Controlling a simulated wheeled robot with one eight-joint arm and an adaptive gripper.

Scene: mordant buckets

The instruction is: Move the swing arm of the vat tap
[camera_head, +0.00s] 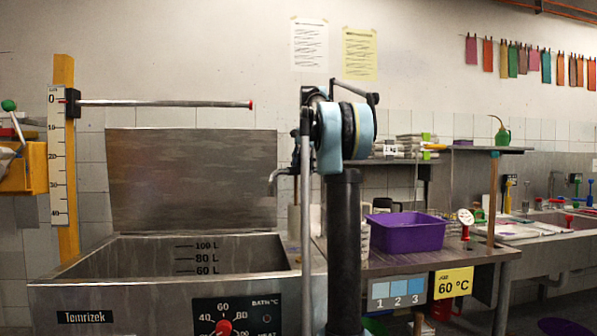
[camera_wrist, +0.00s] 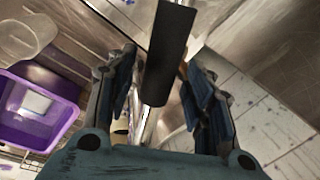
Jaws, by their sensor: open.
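The steel vat (camera_head: 165,290) stands at the left with its lid raised behind it. A bent metal spout (camera_head: 278,180), apparently the vat tap's swing arm, shows at the vat's right rear; the rest of the tap is hidden behind my arm. In the wrist view my gripper (camera_wrist: 160,65) is open, its two dark pads apart. A dark, flat-looking bar (camera_wrist: 170,45) lies lengthwise between the fingers, with a gap on each side. I cannot tell whether it is part of the tap. My gripper is mostly hidden in the head view.
A purple tub (camera_head: 408,232) stands on the bench right of the vat; it also shows in the wrist view (camera_wrist: 35,115). A thin horizontal rod (camera_head: 165,103) with a red tip extends from the scale post (camera_head: 66,160) above the vat. A sink lies far right.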

